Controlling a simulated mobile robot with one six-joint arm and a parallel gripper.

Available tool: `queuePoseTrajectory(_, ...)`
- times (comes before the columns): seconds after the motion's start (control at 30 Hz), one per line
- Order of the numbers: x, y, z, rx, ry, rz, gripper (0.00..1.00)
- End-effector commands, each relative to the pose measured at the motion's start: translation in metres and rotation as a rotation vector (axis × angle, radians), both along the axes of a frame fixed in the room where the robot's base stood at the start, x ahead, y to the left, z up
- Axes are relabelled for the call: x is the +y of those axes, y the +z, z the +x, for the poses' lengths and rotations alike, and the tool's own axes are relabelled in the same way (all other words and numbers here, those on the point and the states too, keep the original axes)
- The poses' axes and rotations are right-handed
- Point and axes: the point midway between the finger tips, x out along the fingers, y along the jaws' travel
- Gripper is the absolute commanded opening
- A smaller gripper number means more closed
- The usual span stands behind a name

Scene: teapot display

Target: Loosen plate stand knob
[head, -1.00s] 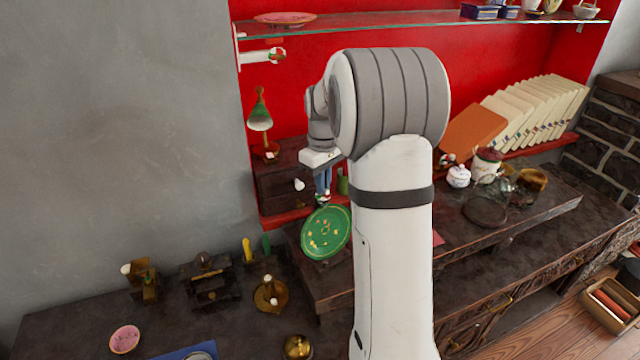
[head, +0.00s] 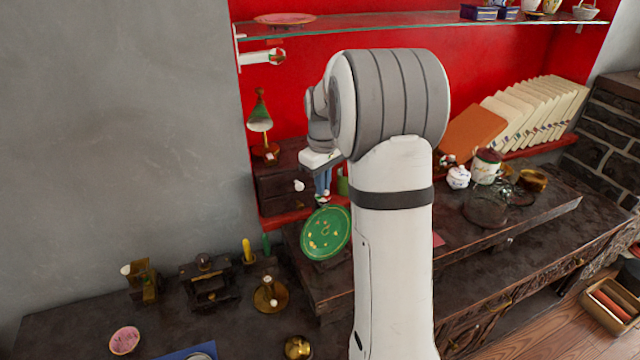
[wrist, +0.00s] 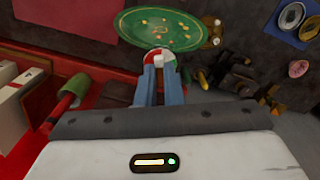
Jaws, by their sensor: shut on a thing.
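A green plate (head: 326,232) with yellow and pink decoration stands tilted on the dark wooden step, left of my arm. In the wrist view the plate (wrist: 160,25) lies just beyond my fingertips. A small red, white and green knob (wrist: 160,57) sits at the plate's near edge. My gripper (wrist: 159,66) is shut on this knob, with one blue finger on each side. In the head view my gripper (head: 322,199) points down just above the plate's top edge. The stand behind the plate is mostly hidden.
A green-shaded lamp (head: 260,123) stands on the small drawer cabinet (head: 280,186) behind my gripper. Brass candle holders (head: 268,296) and dark stands (head: 208,284) crowd the lower table. A glass shelf (head: 400,20) runs above. A teapot and jars stand right of my arm.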

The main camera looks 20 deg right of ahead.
Motion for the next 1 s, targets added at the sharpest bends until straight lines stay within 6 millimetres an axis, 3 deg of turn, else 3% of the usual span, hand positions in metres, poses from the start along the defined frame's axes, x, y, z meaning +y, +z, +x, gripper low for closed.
queuePoseTrajectory(0.17,0.000,0.001,0.000,-0.001,0.000,-0.001,0.00)
queuePoseTrajectory(0.2,0.000,0.001,0.000,-0.001,0.000,-0.001,0.09)
queuePoseTrajectory(0.47,0.000,0.000,0.000,0.000,0.000,0.000,0.30)
queuePoseTrajectory(0.77,0.000,0.004,0.000,-0.001,0.000,-0.001,0.30)
queuePoseTrajectory(1.0,0.000,0.041,0.001,-0.005,0.000,-0.001,0.30)
